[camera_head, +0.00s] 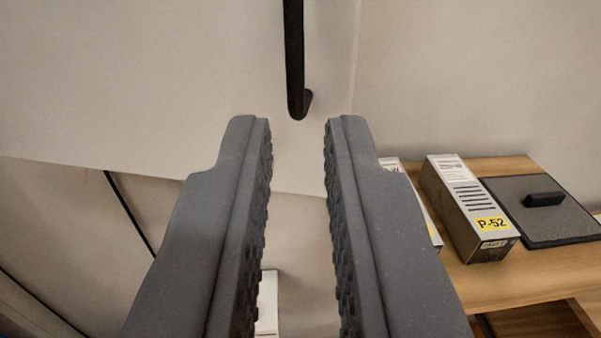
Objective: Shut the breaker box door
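A pale beige panel (150,80), which looks like the breaker box door, fills the upper left and middle. Its lower edge slants down to the right, and its right edge runs up near the middle of the picture. A black bar handle (294,55) is on it near that right edge; its upper end is out of view. My gripper (297,124) is open, with its two grey fingers apart and nothing between the tips. The handle's lower end is just above and between the fingertips, apart from them in the picture. The rest of the box cannot be made out.
A wooden table (545,268) at the right holds a grey box marked P-52 (468,205) and a dark flat plate (560,222) with a black grip. Another pale box is partly hidden behind my right finger. A white object (267,305) shows low between the fingers.

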